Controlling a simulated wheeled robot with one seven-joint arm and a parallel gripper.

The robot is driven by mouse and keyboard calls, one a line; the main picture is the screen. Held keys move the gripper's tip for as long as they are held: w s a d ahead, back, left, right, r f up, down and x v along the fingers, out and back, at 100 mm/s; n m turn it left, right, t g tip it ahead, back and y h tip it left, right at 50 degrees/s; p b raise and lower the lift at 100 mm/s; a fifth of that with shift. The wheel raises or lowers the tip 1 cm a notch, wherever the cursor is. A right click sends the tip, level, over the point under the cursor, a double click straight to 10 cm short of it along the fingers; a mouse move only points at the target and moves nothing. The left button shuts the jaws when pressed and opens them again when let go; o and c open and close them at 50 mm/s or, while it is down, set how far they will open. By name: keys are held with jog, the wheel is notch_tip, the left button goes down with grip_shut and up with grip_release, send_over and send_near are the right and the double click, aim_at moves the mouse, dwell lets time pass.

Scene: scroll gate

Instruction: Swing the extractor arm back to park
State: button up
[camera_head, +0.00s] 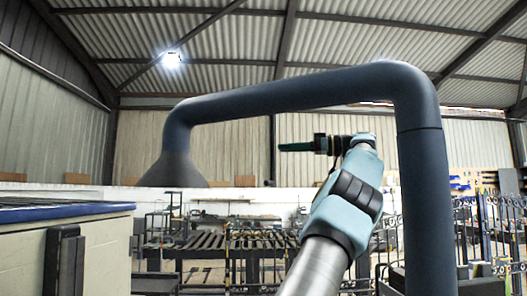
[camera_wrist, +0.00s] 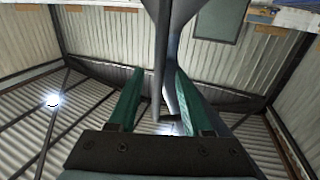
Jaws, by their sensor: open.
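The extractor arm (camera_head: 290,92) is a dark blue duct. It rises from an upright pipe (camera_head: 428,200) at the right, runs left across the view and bends down into a grey flared hood (camera_head: 174,165). My gripper (camera_head: 281,147) has green fingers that point left, below the horizontal duct and right of the hood, apart from the hood in the picture. In the wrist view my gripper (camera_wrist: 159,72) is open. A grey-blue part of the extractor arm (camera_wrist: 160,45) shows between and beyond the fingertips; I cannot tell how far away it is.
A pale cabinet with a blue-edged top (camera_head: 75,210) stands at the left under the hood's side. A dark slatted bench (camera_head: 235,240) stands behind. Black metal railings (camera_head: 500,225) stand at the right. The air between gripper and hood looks clear.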

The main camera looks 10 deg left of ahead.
jog(key=w+a, duration=0.1)
jog(key=a, duration=0.7)
jog(key=shift+a, duration=0.15)
grip_shut()
dwell(1.1)
